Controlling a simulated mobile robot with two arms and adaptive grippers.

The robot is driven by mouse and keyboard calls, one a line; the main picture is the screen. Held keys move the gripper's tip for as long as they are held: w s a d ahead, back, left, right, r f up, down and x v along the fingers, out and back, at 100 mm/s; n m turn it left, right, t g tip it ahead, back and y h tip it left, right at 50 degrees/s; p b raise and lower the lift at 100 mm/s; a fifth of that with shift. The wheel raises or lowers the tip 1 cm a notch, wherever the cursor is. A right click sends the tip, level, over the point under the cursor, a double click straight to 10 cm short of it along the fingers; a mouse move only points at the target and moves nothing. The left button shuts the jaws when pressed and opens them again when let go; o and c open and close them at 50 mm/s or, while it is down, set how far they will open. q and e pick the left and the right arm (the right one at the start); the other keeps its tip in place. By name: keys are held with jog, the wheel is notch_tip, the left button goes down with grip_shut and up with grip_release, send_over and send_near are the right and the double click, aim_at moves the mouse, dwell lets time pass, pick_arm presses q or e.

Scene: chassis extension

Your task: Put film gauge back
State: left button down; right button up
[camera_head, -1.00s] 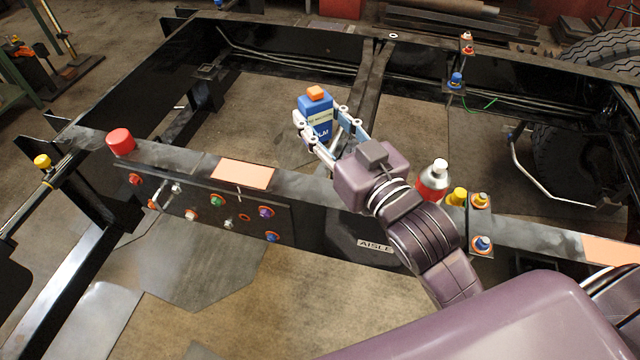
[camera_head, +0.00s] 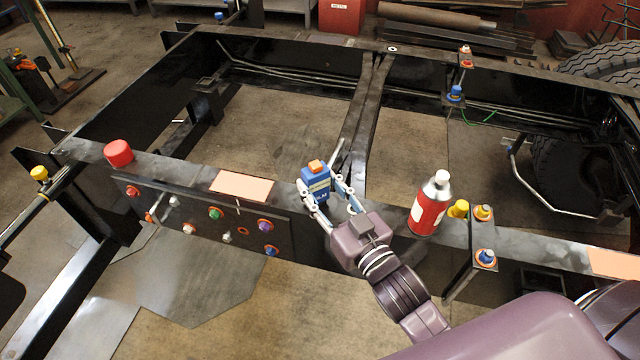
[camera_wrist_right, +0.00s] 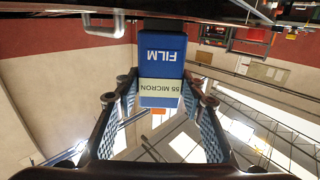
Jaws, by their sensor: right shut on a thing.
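The film gauge (camera_head: 317,184) is a small blue box with a pale label and an orange top. My right gripper (camera_head: 333,200) is shut on it and holds it upright at the black chassis rail (camera_head: 380,216), just right of a pale orange pad. I cannot tell whether its base touches the rail. In the right wrist view the gauge (camera_wrist_right: 162,62) sits between the two fingers (camera_wrist_right: 162,105), its label reading "FILM" and "55 MICRON" upside down. My left gripper is not in view.
A panel with coloured fittings (camera_head: 215,213) hangs on the rail's near side.

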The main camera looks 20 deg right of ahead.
jog(key=shift+f, duration=0.15)
jog(key=o, duration=1.4)
jog(key=shift+r, duration=0.3)
jog(key=shift+s+d+f, duration=0.1)
jog(key=shift+s+f, duration=0.1)
jog(key=shift+s, duration=0.1)
jog(key=shift+s+d+r+b, duration=0.1)
jog(key=shift+s+d+b, duration=0.35)
jog(key=shift+s, duration=1.4)
jog(key=shift+s+d+b, duration=0.3)
jog(key=shift+s+b, duration=0.3)
jog(key=shift+s, duration=1.3)
jog(key=shift+s+d+r+b, duration=0.1)
jog(key=shift+s+d+b, duration=0.35)
jog(key=shift+s, duration=1.4)
jog(key=shift+a, duration=0.1)
